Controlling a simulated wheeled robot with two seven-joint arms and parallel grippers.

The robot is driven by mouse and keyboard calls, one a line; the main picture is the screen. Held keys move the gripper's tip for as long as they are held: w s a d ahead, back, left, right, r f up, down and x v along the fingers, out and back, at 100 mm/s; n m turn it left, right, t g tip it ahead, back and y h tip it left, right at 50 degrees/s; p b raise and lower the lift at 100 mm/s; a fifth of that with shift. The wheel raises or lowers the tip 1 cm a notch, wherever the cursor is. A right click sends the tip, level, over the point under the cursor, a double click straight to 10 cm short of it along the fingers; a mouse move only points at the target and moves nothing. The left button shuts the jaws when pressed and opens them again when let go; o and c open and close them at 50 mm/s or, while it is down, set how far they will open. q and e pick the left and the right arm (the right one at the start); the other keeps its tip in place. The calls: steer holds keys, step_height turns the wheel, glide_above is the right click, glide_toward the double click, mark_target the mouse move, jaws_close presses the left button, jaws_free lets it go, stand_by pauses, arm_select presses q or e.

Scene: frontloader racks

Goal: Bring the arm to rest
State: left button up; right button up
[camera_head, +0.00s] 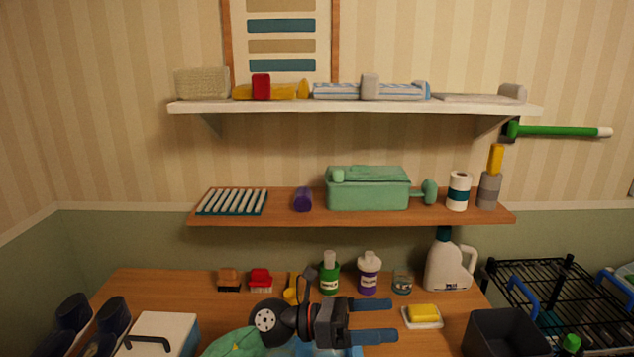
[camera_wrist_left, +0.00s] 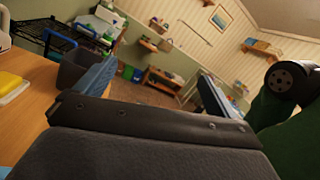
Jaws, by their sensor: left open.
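My left gripper (camera_head: 376,320) reaches over the wooden counter in the head view. Its two blue fingers point right and stand apart, with nothing visible between them. The fingertips are left of a yellow sponge (camera_head: 423,313) on a white dish and do not touch it. In the left wrist view the dark gripper body fills the lower part, and one blue finger (camera_wrist_left: 97,76) shows beside the counter edge. My right gripper is in neither view.
Green (camera_head: 330,276) and purple-labelled (camera_head: 368,276) bottles and a white jug (camera_head: 447,265) stand behind the gripper. A dark bin (camera_head: 506,335) and black wire rack (camera_head: 556,290) are at the right. Two loaded shelves (camera_head: 355,107) hang above. Green cloth (camera_head: 236,343) lies below the arm.

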arm_select(q)
steer(key=w+a+r+n+t+y, duration=0.1)
steer(key=w+a+n+t+y, duration=0.15)
steer(key=a+n+t, duration=0.6)
steer(key=w+a+n+t+y, duration=0.2)
steer(key=w+a+n+t, duration=0.15)
steer(key=n+t, duration=1.05)
steer(key=s+a+f+n+g+y, duration=0.2)
steer(key=a+f+n+g+y, duration=0.1)
steer(key=a+f+n+y, duration=0.65)
steer(key=s+a+f+n+g+y, duration=0.25)
steer(key=a+f+n+y, duration=0.35)
steer(key=f+n, duration=0.6)
steer(key=s+a+f+n+g, duration=0.25)
steer(key=s+f+g, duration=0.45)
steer(key=s, duration=0.4)
steer(key=s+a+f+n+g, duration=0.2)
steer(key=s+f+n+g, duration=0.15)
steer(key=s+f, duration=0.55)
steer(key=s+d+f+g, duration=0.1)
steer(key=d+f, duration=0.1)
steer(key=f, duration=0.9)
steer(key=s+d+f+g+h, duration=0.1)
steer(key=s+d+f+g, duration=0.1)
steer(key=f, duration=1)
steer(key=shift+s+d+f+m, duration=0.2)
steer(key=shift+s+d+m, duration=0.15)
steer(key=shift+d, duration=0.35)
